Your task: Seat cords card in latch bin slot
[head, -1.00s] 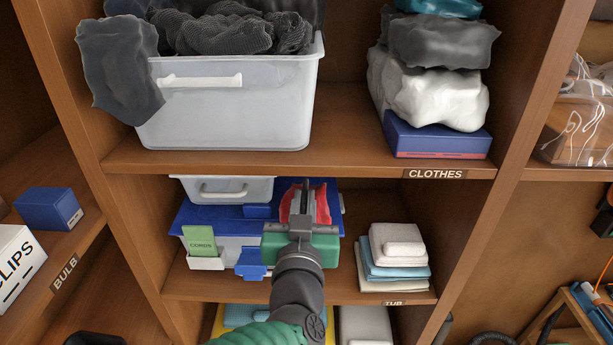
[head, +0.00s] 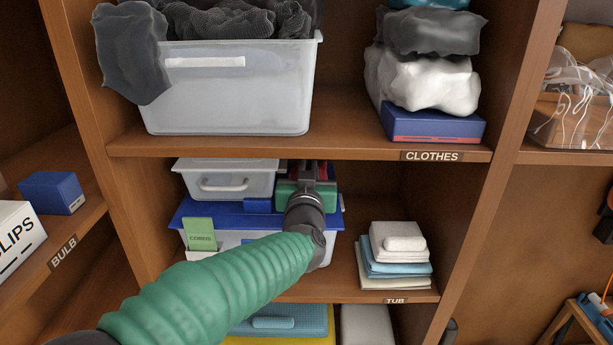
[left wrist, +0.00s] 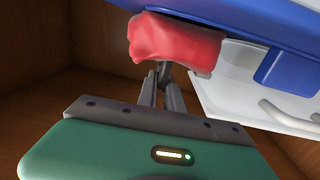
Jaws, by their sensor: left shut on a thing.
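A green card marked CORDS (head: 201,234) stands, leaning slightly, in a white slot holder (head: 205,255) at the front left of a bin with a blue lid (head: 188,211). The bin is on the middle shelf, its front partly hidden by my arm. My left gripper (left wrist: 163,74) is above the lid's right part, shut on a soft red thing (left wrist: 175,42). In the head view the gripper (head: 306,168) mostly hides the red thing (head: 294,170). The blue lid also shows in the left wrist view (left wrist: 235,18). My right gripper is not in view.
A small clear bin (head: 228,182) sits on the blue lid, left of my gripper. Folded cloths (head: 396,262) are stacked at the shelf's right. The CLOTHES shelf (head: 345,140) is close above my gripper. Free room lies between the bin and the cloths.

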